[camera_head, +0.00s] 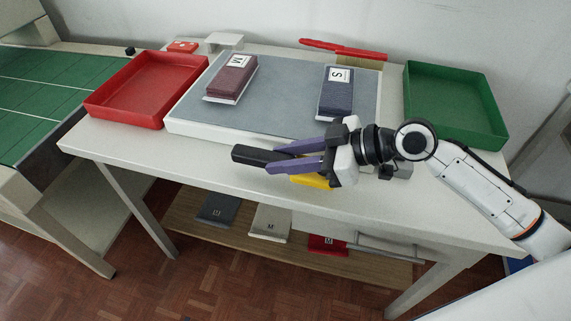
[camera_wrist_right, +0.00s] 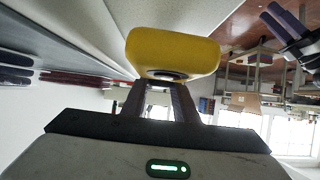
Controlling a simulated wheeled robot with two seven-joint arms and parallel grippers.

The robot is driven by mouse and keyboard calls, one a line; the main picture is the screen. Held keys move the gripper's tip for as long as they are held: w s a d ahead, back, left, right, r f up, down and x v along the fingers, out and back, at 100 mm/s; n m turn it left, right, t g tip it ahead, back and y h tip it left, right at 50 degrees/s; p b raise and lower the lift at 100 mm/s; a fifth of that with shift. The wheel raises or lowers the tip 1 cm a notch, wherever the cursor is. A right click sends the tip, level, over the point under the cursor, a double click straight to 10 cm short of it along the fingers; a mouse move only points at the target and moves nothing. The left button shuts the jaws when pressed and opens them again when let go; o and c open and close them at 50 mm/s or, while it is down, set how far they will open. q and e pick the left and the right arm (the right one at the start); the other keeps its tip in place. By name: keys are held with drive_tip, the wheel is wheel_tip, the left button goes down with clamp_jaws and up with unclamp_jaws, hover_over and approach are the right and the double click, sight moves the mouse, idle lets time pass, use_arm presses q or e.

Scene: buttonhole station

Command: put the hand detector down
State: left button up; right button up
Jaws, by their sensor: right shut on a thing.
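The hand detector shows as a black bar (camera_head: 255,156) and a yellow part (camera_head: 312,181) at the front of the white table. My right gripper (camera_head: 285,156) is shut on it, with purple fingers around it. It appears held above the table's front edge; a gap below it cannot be judged. In the right wrist view the yellow end of the detector (camera_wrist_right: 172,52) sits beyond my dark fingers. A gripper with dark purple fingers, seemingly my left gripper (camera_wrist_right: 283,22), shows at the upper right there; its opening is unclear. It is outside the head view.
A grey-topped pad (camera_head: 275,95) holds a maroon packet (camera_head: 235,77) and a navy packet (camera_head: 337,92). A red tray (camera_head: 100,105) stands left, a green tray (camera_head: 455,125) right. A red rod (camera_head: 340,49) lies behind. The table's front left (camera_head: 190,165) is clear.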

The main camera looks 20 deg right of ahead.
drive_tip(key=shift+f, duration=1.5)
drive_tip(key=o, duration=1)
drive_tip(key=shift+f, duration=0.1)
drive_tip(key=shift+s+d, duration=0.2)
drive_tip(key=shift+d, duration=0.05)
drive_tip(key=b+v, duration=0.1)
drive_tip(key=v, duration=0.8)
drive_tip(key=shift+s+d+r, duration=0.15)
drive_tip(key=shift+r, duration=0.1)
drive_tip(key=shift+v, duration=1)
